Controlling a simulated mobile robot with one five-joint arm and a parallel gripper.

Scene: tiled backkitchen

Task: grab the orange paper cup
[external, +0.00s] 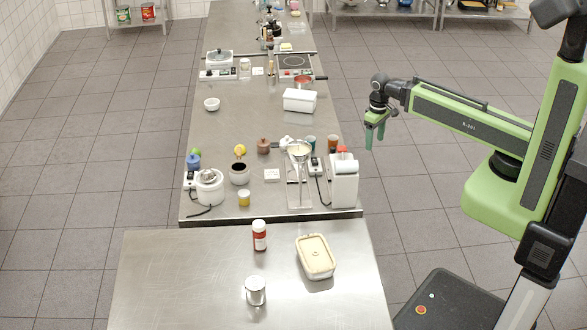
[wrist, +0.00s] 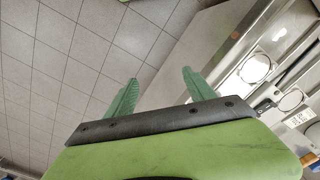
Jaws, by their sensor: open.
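A small orange cup (external: 333,142) stands near the right edge of the long steel counter (external: 225,130), just behind the white upright appliance. A teal cup (external: 311,141) stands to its left. My gripper (external: 374,143) is open and empty, fingers pointing down, to the right of the orange cup and past the counter's edge, over the floor. In the wrist view, the two green fingers (wrist: 160,77) are spread apart with nothing between them. I cannot make out the orange cup in the wrist view.
A white appliance (external: 343,182) and a metal stand with a funnel (external: 299,152) are in front of the cup. A white box (external: 299,100) lies behind it. A nearer steel table (external: 190,285) holds a shaker, a bottle and a lidded dish. Tiled floor is clear beyond the gripper.

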